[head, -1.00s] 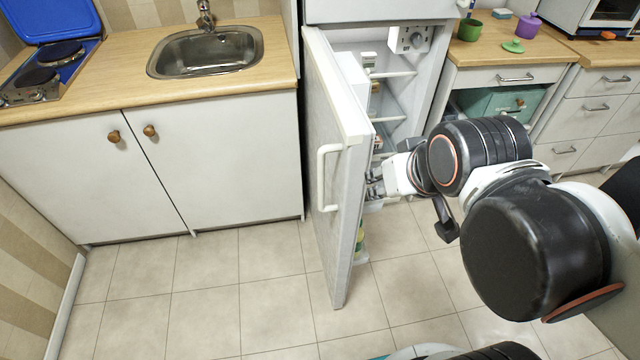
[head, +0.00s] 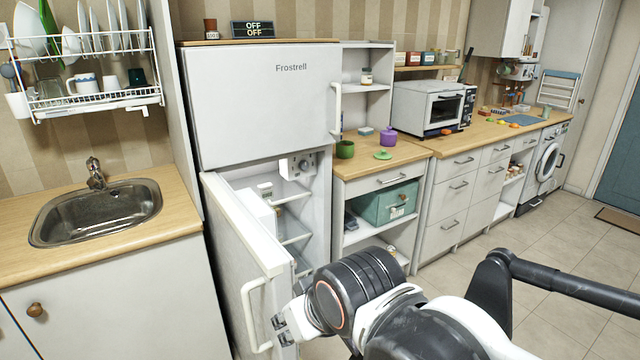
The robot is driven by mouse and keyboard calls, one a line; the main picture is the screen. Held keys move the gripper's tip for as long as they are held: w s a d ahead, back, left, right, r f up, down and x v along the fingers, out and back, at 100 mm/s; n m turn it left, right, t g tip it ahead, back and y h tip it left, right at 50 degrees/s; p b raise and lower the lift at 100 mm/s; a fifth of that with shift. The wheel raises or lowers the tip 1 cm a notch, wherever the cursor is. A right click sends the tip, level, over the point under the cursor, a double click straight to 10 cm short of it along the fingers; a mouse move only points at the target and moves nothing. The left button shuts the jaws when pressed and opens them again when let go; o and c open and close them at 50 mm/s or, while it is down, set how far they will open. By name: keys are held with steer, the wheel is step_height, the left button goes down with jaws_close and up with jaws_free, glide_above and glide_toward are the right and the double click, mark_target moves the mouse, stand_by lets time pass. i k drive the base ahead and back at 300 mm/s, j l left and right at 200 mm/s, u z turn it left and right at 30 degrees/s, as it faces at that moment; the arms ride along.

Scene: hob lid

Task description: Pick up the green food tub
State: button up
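I cannot make out a food tub for certain. A green cup-like pot (head: 345,149) stands on the counter right of the fridge, with a flat green lid-like piece (head: 382,155) beside it. A larger teal box (head: 388,203) sits on the open shelf below. The fridge (head: 262,105) has its lower door (head: 238,250) standing open; the door hides much of the inside.
A purple pot (head: 388,137) stands near the green one. A white oven (head: 430,105) is on the counter to the right. A sink (head: 95,212) and dish rack (head: 85,85) are at left. Floor (head: 545,265) is free at right.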

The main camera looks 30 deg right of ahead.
mark_target(345, 149)
steer(key=i+l, duration=0.25)
steer(key=l, duration=0.35)
steer(key=i+l+z, duration=0.1)
steer(key=l, duration=0.45)
steer(key=i+l, duration=0.4)
steer(key=l, duration=0.15)
steer(key=i+l+z, duration=0.15)
steer(key=l, duration=0.45)
steer(key=i+l, duration=0.4)
steer(key=i+l+z, duration=0.1)
steer(key=i+l, duration=0.15)
steer(key=l, duration=0.4)
steer(key=i+l, duration=0.3)
steer(key=l, duration=0.2)
steer(key=i+l+z, duration=0.1)
steer(key=i+l, duration=0.2)
steer(key=l, duration=0.2)
